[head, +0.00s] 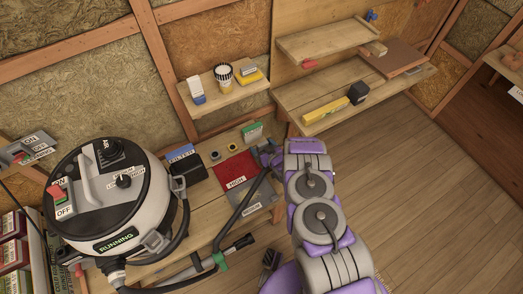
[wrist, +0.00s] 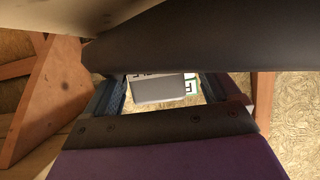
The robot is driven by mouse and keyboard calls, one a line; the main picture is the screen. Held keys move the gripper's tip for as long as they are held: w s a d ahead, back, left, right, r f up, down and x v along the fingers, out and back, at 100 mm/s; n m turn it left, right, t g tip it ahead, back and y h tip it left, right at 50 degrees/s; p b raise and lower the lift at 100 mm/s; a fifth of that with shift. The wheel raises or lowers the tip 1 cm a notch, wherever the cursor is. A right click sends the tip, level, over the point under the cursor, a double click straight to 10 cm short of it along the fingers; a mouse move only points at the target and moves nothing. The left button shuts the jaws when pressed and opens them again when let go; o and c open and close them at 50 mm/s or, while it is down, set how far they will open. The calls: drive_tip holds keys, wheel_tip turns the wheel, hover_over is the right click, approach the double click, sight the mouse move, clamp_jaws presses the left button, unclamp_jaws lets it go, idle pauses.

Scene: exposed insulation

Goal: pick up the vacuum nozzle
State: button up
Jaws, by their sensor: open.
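The vacuum's dark tube (head: 243,205) rises from a green clip to my gripper (head: 269,156), which is over the bench near the red and grey sheets. In the wrist view, a thick dark tube (wrist: 190,40) crosses just beyond the fingers of my gripper (wrist: 163,92). The fingers are apart, with nothing visibly clamped between them. I cannot tell whether they touch the tube. A dark nozzle-like piece (head: 269,261) shows lower down, left of my arm. Which end is the nozzle is not clear.
The grey and black vacuum (head: 118,200) marked RUNNING stands at left. The bench holds a FILTER box (head: 184,161), a red sheet (head: 236,170) and a grey MEDIUM sheet (head: 252,203). A shelf (head: 225,98) with small containers is above. Wooden floor (head: 430,190) is clear at right.

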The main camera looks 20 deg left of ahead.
drive_tip(key=shift+w+a+f, duration=0.15)
drive_tip(key=shift+w+a, duration=0.05)
drive_tip(key=shift+w+d, duration=0.1)
drive_tip(key=shift+d, duration=0.1)
drive_tip(key=shift+c, duration=0.4)
drive_tip(key=shift+a, duration=0.25)
drive_tip(key=c, duration=0.6)
drive_tip(key=shift+d, duration=0.15)
drive_tip(key=c, duration=0.4)
drive_tip(key=shift+r, duration=0.2)
drive_tip(key=shift+c, duration=0.2)
